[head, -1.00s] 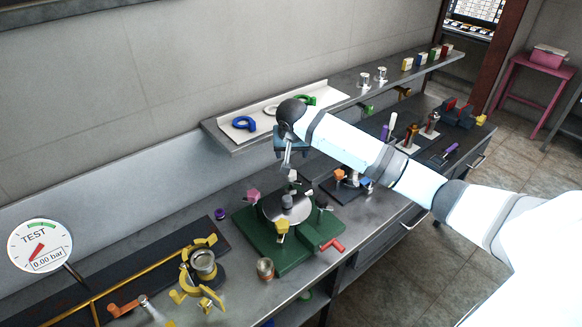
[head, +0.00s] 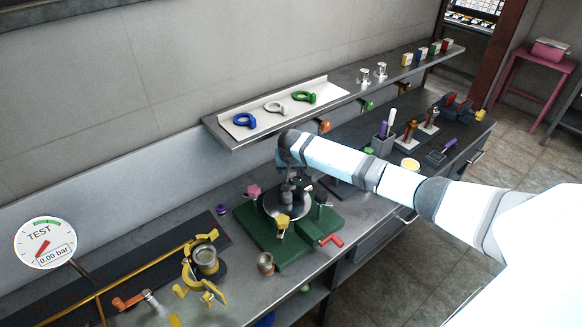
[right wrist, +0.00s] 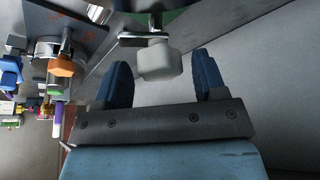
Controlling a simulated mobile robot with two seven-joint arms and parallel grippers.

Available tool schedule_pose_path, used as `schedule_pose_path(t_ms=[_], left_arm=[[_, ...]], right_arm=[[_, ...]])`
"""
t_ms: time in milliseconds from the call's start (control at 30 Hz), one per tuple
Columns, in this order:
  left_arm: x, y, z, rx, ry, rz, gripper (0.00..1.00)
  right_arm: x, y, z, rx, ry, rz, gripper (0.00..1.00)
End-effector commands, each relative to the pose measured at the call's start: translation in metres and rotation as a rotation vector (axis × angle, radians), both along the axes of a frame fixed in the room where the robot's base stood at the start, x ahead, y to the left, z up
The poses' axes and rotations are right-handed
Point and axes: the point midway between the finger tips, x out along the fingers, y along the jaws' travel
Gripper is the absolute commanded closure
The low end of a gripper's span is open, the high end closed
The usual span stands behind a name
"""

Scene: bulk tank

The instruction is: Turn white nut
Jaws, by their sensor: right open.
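The white nut (right wrist: 158,64) shows in the right wrist view as a pale rounded block at the end of a metal piece. It lies between the tips of my right gripper (right wrist: 161,60), with a gap on each side. The blue fingers are apart and hold nothing. In the head view my right gripper (head: 291,184) is low over the back of the round lid on the green base (head: 262,238). There the gripper and arm hide the white nut. My left gripper is not in view.
A pink nut (head: 253,192), a yellow nut (head: 283,222) and a black nut (head: 321,194) stand around the lid. A red handle (head: 331,239) sticks out at the front right. A small can (head: 265,263) stands beside the base. A shelf (head: 235,142) runs behind.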

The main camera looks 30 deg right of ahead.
Motion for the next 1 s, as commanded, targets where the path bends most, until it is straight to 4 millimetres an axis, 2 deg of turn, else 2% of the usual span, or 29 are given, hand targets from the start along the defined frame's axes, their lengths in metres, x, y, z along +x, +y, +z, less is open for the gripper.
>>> schedule_pose_path(t_ms=[233, 400, 467, 767, 1000], left_arm=[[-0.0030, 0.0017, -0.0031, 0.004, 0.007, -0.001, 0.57], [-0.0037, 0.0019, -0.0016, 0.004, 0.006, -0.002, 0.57], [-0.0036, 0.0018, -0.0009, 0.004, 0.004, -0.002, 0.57], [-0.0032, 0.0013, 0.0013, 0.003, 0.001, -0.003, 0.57], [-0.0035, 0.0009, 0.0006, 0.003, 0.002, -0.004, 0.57]], right_arm=[[0.0003, -0.0001, -0.0006, 0.000, 0.000, 0.000, 0.35], [0.0002, -0.0002, -0.0004, 0.000, 0.000, 0.000, 0.74], [0.0002, -0.0002, -0.0004, 0.000, 0.000, 0.000, 0.85], [0.0001, -0.0004, -0.0002, 0.001, 0.001, 0.028, 0.84], [-0.0002, -0.0007, -0.0005, 0.001, 0.000, 0.152, 0.84]])
